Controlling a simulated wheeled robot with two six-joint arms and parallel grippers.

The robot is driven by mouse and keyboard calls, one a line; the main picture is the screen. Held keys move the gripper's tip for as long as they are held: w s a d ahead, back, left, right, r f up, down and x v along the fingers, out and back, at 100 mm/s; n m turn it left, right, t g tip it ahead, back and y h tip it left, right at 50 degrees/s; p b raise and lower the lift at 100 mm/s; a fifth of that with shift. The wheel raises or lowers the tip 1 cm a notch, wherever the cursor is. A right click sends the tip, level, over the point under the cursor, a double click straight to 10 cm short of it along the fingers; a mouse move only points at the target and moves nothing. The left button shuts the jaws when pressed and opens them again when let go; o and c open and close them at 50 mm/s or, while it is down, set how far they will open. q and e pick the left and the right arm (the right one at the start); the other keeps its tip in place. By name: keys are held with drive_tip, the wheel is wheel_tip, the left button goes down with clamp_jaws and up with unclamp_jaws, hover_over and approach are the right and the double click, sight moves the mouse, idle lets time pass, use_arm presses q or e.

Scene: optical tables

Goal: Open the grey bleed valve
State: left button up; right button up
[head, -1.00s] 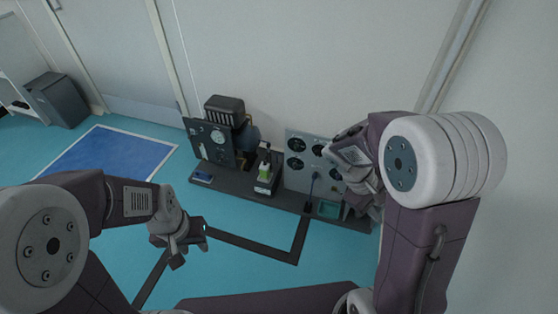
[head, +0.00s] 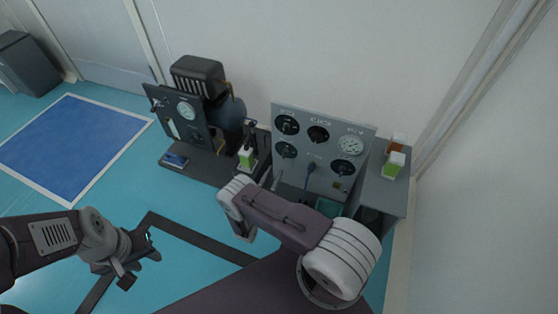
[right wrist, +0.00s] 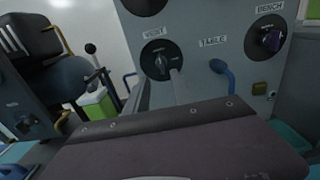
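The grey upright panel (head: 322,150) carries several dark round valves and a gauge. I cannot tell from its colour which one is the grey bleed valve. The valve labelled VENT (right wrist: 162,60) is large in the right wrist view, with a dark handle on a black dial; in the head view it is the lower-left one (head: 285,150). My right gripper (right wrist: 162,92) is just below and in front of it; its two fingers look apart, with nothing between them. In the head view the right arm partly hides it. My left gripper (head: 142,270) hangs empty over the floor, fingers apart.
A blue hose (right wrist: 222,72) plugs in beside the TABLE label. The BENCH valve (right wrist: 268,40) is to its right. A grey cabinet (head: 385,185) with containers stands right.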

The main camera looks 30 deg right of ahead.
sight(283, 157)
drive_tip(key=b+x, duration=0.4)
drive_tip(key=x, duration=0.4)
drive_tip(key=shift+s+d+f, duration=0.1)
drive_tip(key=shift+d, duration=0.05)
drive_tip(key=shift+w+d, duration=0.4)
clamp_jaws()
